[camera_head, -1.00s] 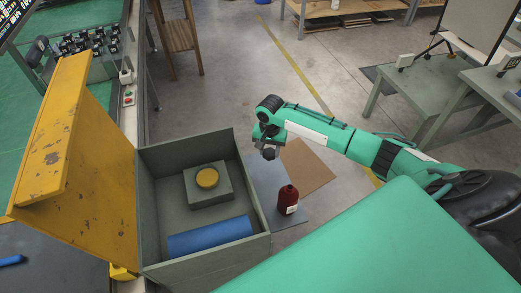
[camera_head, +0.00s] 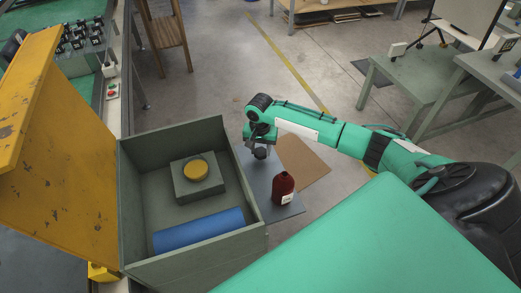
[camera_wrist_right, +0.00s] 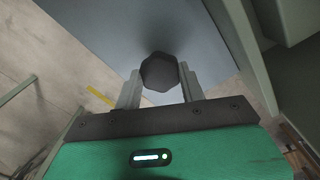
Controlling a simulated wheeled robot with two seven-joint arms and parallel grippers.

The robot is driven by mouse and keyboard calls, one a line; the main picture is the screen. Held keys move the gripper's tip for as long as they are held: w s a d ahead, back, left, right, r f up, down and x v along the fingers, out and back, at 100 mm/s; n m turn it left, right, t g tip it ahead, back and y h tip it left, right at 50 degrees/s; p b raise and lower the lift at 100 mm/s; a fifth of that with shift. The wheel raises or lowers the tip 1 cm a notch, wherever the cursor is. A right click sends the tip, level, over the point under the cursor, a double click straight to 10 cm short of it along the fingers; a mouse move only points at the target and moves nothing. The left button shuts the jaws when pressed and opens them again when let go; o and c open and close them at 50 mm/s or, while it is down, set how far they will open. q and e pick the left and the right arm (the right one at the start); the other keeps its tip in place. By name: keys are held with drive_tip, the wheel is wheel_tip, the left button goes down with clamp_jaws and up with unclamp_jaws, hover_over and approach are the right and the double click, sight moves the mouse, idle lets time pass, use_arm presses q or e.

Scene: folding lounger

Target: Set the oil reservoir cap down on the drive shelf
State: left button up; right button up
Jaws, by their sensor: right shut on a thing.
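My right gripper (camera_head: 260,152) is shut on a dark, roundish cap (camera_wrist_right: 160,72), which shows between its two fingers in the right wrist view. In the head view the cap is a small dark shape under the jaws. The gripper is over the flat blue-grey shelf (camera_head: 252,180) to the right of the open box. The shelf also fills the area behind the cap in the wrist view (camera_wrist_right: 130,30). I cannot tell whether the cap touches it. My left gripper is not in view.
A dark red bottle (camera_head: 283,188) stands on the shelf near the gripper. The grey-green box (camera_head: 128,200) with its raised yellow lid (camera_head: 50,150) holds a block with a yellow round top (camera_head: 195,169) and a blue cylinder (camera_head: 200,231). A brown sheet (camera_head: 304,165) lies beyond the shelf.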

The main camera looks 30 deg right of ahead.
drive_tip(key=shift+f, duration=0.6)
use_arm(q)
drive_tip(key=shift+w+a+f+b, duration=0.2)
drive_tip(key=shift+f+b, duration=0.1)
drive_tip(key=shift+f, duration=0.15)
use_arm(e)
drive_tip(key=shift+f, duration=0.15)
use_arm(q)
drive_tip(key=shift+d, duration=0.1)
use_arm(e)
drive_tip(key=shift+f, duration=0.1)
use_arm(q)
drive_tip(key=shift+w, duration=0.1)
use_arm(e)
drive_tip(key=shift+f, duration=0.1)
